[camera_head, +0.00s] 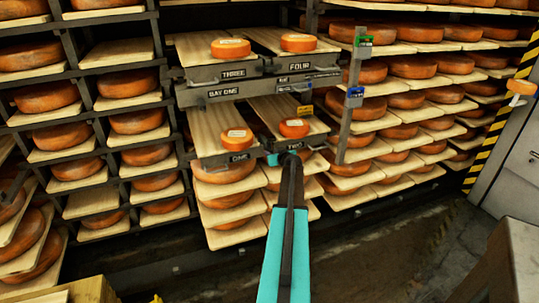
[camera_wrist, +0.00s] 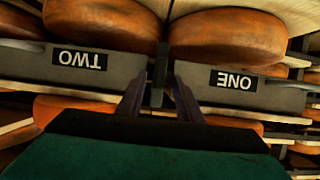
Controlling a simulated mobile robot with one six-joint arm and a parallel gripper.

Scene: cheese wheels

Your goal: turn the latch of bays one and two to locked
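Two labelled shelf fronts, TWO (camera_wrist: 80,60) and ONE (camera_wrist: 234,80), show upside down in the wrist view. In the head view, shelf ONE (camera_head: 240,156) and shelf TWO (camera_head: 293,142) sit side by side low in the bay. A dark narrow upright piece (camera_wrist: 158,72), possibly the latch, stands between them in the wrist view. My gripper (camera_wrist: 159,92) has its two fingers apart, one on each side of this piece, with gaps visible. In the head view my gripper (camera_head: 282,157) is at the joint between the fronts, and my teal arm hides part of the area below.
Orange cheese wheels (camera_head: 237,138) lie on boards above and below the fronts. Upper shelves THREE (camera_head: 233,73) and FOUR (camera_head: 299,66) are overhead. A metal post (camera_head: 346,125) with a blue tag (camera_head: 354,97) and a green tag (camera_head: 363,41) stands at right. Open floor lies front right.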

